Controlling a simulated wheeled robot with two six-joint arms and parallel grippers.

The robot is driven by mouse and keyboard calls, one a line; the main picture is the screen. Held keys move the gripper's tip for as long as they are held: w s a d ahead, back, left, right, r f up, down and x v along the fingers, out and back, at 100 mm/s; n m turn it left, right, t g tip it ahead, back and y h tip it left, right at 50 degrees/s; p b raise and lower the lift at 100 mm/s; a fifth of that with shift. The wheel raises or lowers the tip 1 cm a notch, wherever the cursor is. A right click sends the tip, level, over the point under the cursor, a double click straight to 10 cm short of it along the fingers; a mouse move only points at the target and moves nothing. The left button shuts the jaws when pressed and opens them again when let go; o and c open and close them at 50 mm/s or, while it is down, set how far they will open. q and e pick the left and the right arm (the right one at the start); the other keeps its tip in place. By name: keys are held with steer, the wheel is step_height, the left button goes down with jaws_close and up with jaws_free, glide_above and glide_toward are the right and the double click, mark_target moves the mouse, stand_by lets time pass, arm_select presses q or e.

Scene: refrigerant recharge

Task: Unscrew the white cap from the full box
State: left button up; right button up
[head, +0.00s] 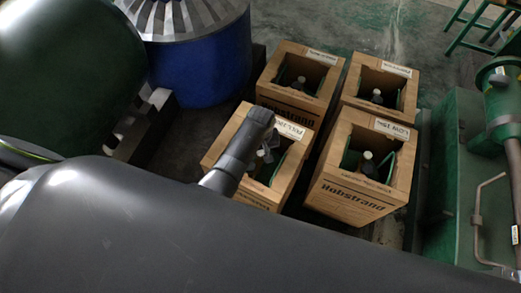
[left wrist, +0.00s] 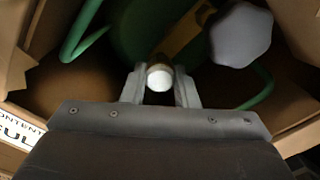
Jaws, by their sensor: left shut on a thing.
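The full box (head: 225,140) is the open wooden box at the front left of the group, with a "FULL" label. My left gripper (head: 268,154) reaches down into its opening. In the left wrist view, the round white cap (left wrist: 160,77) sits between the two fingers of my left gripper (left wrist: 161,88), which is shut on it. A green cylinder (left wrist: 133,30) lies behind the cap, with a grey lobed knob (left wrist: 240,35) to the right. In the head view my gripper hides the cap. My right gripper is not in view.
A blue drum (head: 200,70) stands at the left and green machinery (head: 460,170) at the right. Box walls closely surround my gripper.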

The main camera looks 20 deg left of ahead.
arm_select(q)
steer(key=shift+r+n+p, duration=0.1)
steer(key=shift+n+p, duration=0.45)
steer(key=shift+n, duration=1.25)
steer(key=shift+p, duration=0.3)
